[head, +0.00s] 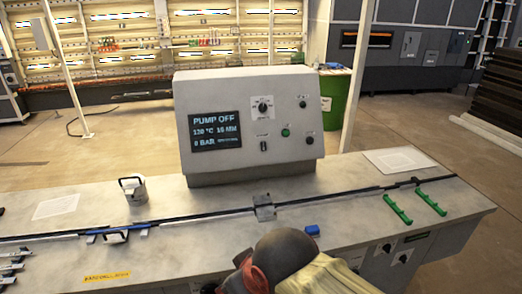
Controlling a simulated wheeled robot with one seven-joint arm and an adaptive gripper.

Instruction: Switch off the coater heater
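A grey control box (248,165) stands on the bench. Its screen (215,131) reads "PUMP OFF", what looks like 130 °C, 15 MM, and 0 BAR. On its face are a rotary knob (263,105), a small dark switch (263,145), a green button (285,132) and two dark controls, one upper (303,103) and one lower (309,140). Two more dark knobs, left (386,248) and right (403,258), sit on the bench's front face. Labels are too small to read, so I cannot tell which control is the coater heater. My gripper is not visible; part of my arm shows at bottom centre.
The long grey bench (350,190) carries a dark rail, a white weight with a black handle (133,190), a blue-based handle (117,236), a metal block (264,207), a small blue piece (312,231) and two green handles (397,209). A green barrel (335,100) stands behind.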

